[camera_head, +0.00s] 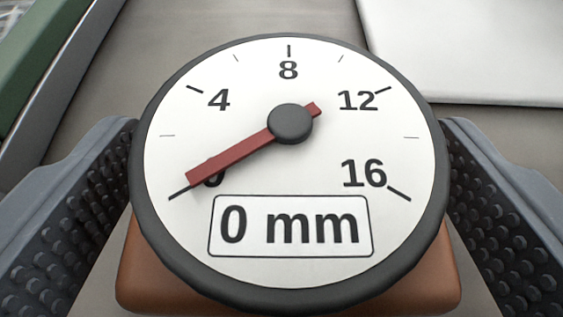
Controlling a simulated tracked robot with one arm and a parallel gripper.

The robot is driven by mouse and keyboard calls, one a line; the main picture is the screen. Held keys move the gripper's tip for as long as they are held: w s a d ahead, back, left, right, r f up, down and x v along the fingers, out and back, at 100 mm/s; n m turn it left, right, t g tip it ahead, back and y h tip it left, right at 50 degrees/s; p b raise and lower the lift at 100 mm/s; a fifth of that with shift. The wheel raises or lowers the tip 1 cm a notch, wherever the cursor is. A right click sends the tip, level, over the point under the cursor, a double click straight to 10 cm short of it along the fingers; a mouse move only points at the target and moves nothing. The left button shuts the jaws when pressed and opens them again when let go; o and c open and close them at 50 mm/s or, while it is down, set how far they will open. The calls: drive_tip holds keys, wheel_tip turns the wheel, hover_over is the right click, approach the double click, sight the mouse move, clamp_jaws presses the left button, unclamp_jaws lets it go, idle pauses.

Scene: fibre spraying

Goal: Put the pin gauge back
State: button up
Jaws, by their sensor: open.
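The pin gauge (290,150) fills the middle of the head camera view. It has a round white dial with a dark rim, and a brown body (140,275) shows below the dial. Its red needle points at 0, and the label on the dial reads "0 mm". My gripper (290,215) is open, with one dark studded finger on each side of the gauge. The left finger comes close to the dial rim, and so does the right; I cannot tell whether either touches it. The gauge's underside and any pin are hidden.
A grey surface (240,18) lies behind the gauge. A white flat panel (475,50) is at the upper right. A green and grey edge (45,70) runs along the upper left.

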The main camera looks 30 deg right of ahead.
drive_tip(key=p+v, duration=0.2)
drive_tip(key=v, duration=0.9)
drive_tip(key=shift+s+a+r, duration=0.1)
drive_tip(key=shift+s+a, duration=0.05)
drive_tip(key=shift+s, duration=0.15)
drive_tip(key=w+a+r+n+t+y, duration=0.1)
drive_tip(key=w+a+r, duration=0.1)
drive_tip(key=a+r, duration=0.6)
drive_tip(key=w+a+r+n+t+y, duration=0.1)
drive_tip(key=w+a+r+n, duration=0.15)
drive_tip(key=a+r, duration=0.55)
drive_tip(key=s+a+r+n+t+y, duration=0.1)
drive_tip(key=s+a+r, duration=0.3)
drive_tip(key=a+r, duration=0.4)
drive_tip(key=s+a+r+n+t+y, duration=0.1)
drive_tip(key=s+a+r+y, duration=0.3)
drive_tip(key=a+r, duration=0.4)
wheel_tip(320, 180, up, 6)
drive_tip(key=shift+s+a+f+n, duration=0.1)
drive_tip(key=shift+s+a+n, duration=0.2)
drive_tip(key=shift+s, duration=0.3)
